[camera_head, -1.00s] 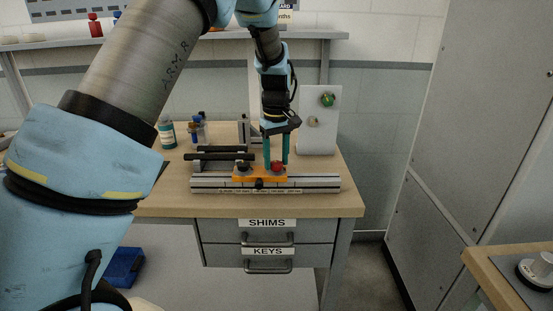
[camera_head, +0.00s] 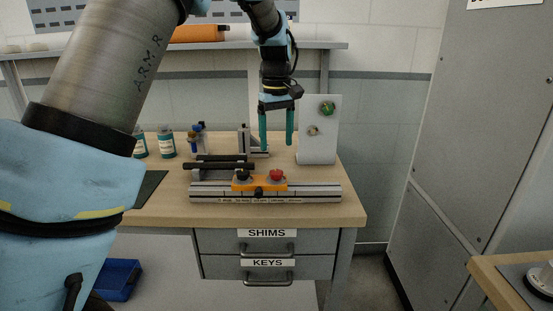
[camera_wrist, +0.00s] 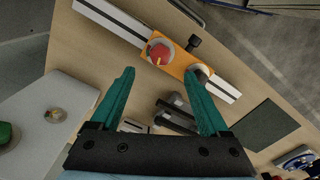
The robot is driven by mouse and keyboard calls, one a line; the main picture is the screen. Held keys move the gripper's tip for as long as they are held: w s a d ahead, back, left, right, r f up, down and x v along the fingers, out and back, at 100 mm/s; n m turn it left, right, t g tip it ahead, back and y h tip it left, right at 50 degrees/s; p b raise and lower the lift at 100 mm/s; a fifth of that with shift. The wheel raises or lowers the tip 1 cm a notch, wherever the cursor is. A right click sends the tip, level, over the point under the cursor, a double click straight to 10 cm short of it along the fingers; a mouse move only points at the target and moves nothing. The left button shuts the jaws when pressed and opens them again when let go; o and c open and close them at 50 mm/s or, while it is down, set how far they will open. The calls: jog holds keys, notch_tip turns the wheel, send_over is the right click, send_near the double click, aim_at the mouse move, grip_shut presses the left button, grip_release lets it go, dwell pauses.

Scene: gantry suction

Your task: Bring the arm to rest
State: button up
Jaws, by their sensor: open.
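My gripper (camera_head: 276,128) hangs above the workbench with its two teal fingers pointing down, open and empty. In the head view it shows above and behind the orange carriage (camera_head: 259,184), which carries a red knob (camera_head: 277,175) and a black knob (camera_head: 243,175). The carriage sits on a silver rail (camera_head: 320,192) along the front of the bench. In the wrist view the fingers (camera_wrist: 160,100) are spread wide, and the red knob (camera_wrist: 159,54) shows beyond them, apart from both fingertips.
A white panel (camera_head: 318,150) with a green knob (camera_head: 327,108) stands right of my gripper. Dark bars (camera_head: 220,162) lie behind the rail. Small bottles (camera_head: 167,142) stand at the back left. A shelf (camera_head: 225,44) crosses the wall behind. A tall grey cabinet (camera_head: 480,130) is at the right.

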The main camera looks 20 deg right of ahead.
notch_tip(320, 180, up, 2)
jog(key=shift+r, duration=0.1)
dwell(0.4)
jog(key=w+a+f, duration=0.1)
jog(key=a+f, duration=0.1)
jog(key=a, duration=0.8)
jog(key=a+f, duration=0.2)
jog(key=a, duration=0.9)
jog(key=s+a+f, duration=0.2)
jog(key=s+a, duration=0.3)
jog(key=a, duration=0.3)
jog(key=s+a+f+m+t, duration=0.1)
jog(key=s+a+f, duration=0.2)
jog(key=s+a, duration=0.3)
jog(key=shift+a+m+t, duration=0.3)
jog(key=shift+a, duration=0.6)
